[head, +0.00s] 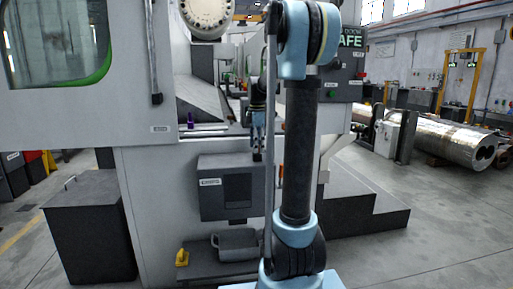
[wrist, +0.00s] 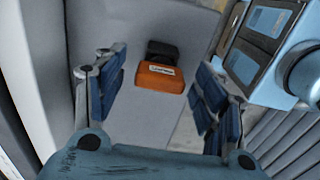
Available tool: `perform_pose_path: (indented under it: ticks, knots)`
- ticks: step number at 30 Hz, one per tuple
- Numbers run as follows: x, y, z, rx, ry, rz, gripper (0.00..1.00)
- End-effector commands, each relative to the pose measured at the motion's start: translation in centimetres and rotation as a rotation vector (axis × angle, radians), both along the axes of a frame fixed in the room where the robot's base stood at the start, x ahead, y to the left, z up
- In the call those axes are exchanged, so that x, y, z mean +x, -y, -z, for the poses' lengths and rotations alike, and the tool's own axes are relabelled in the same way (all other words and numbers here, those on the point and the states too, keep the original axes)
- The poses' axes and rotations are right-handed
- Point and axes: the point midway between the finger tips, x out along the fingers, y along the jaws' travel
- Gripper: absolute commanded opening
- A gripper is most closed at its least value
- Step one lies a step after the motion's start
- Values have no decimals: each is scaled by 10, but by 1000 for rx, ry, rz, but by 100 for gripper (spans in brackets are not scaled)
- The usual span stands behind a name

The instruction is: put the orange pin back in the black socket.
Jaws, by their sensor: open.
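An orange block-like piece with a white label, which I take for the orange pin (wrist: 160,79), lies on a pale grey surface in the wrist view. A black piece, which I take for the black socket (wrist: 166,50), is directly behind it; I cannot tell whether the two are joined. My gripper (wrist: 161,88) is open, its blue finger pads on either side of the orange pin in the picture, with clear space between. In the head view my gripper (head: 257,151) hangs in front of the machine. I cannot make out the pin or socket there.
The machine's white front (head: 155,210) carries a grey box (head: 226,187) below my gripper. A small purple item (head: 190,120) stands on the ledge at left. A yellow item (head: 182,258) sits on the low shelf.

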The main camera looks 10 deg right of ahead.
Motion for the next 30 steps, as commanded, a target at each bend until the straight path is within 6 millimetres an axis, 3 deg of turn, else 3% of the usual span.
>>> perform_pose_path:
  ticks: [5,21,30]
  knots:
    - [0,0,-11,0,0,0,64]
    - [1,0,-100,0,-1,0,64]
    - [1,0,-118,0,-1,0,64]
